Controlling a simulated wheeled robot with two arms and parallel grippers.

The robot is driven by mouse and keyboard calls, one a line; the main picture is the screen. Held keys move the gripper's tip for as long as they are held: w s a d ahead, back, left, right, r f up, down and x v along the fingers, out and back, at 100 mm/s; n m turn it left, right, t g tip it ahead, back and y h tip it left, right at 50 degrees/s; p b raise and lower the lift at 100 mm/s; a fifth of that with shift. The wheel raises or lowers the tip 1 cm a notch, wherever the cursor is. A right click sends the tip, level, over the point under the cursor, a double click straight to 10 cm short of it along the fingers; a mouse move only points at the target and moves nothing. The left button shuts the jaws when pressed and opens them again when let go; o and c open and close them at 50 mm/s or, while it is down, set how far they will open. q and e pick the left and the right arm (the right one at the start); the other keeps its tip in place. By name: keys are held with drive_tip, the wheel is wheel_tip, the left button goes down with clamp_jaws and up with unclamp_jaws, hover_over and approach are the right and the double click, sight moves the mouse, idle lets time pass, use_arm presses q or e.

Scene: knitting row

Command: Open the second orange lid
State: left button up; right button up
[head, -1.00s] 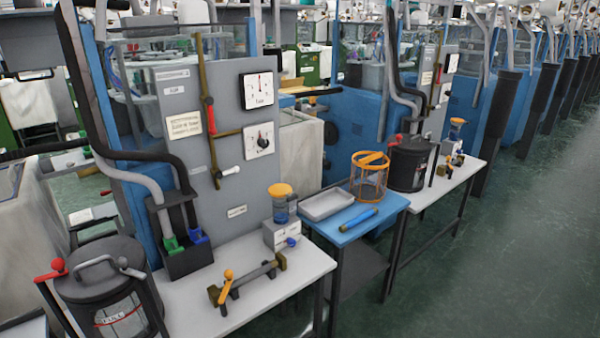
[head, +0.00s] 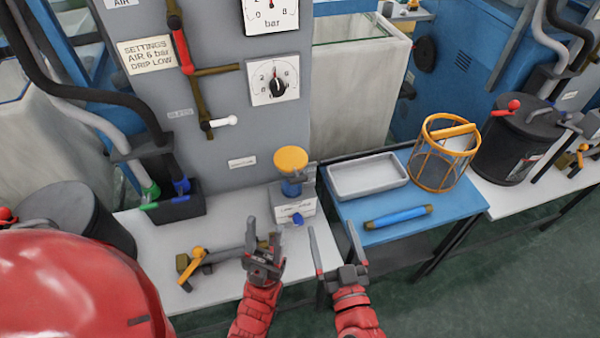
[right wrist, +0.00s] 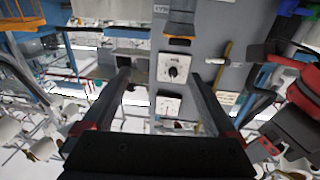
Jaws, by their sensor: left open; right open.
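A second orange-lidded cup on the farther bench showed earlier but is out of the head view now. My left gripper (head: 262,232) is open and empty in front of the white unit, below the lid. My right gripper (head: 333,230) is open and empty to its right, near the blue table's front left. In the right wrist view, its parted fingers (right wrist: 158,76) have nothing between them.
Green floor is free at lower right.

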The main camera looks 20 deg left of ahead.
sight(300, 181)
drive_tip(key=shift+n+g+y, duration=0.5)
drive_tip(key=shift+n+g, duration=0.1)
drive_tip(key=p+x, duration=0.1)
drive_tip(key=x, duration=0.4)
drive_tip(key=s+a+p+x, duration=0.1)
drive_tip(key=x, duration=0.5)
drive_tip(key=a+p+x, duration=0.1)
drive_tip(key=x, duration=0.5)
drive_tip(key=shift+s+a, duration=0.15)
drive_tip(key=shift+s, duration=0.15)
clamp_jaws()
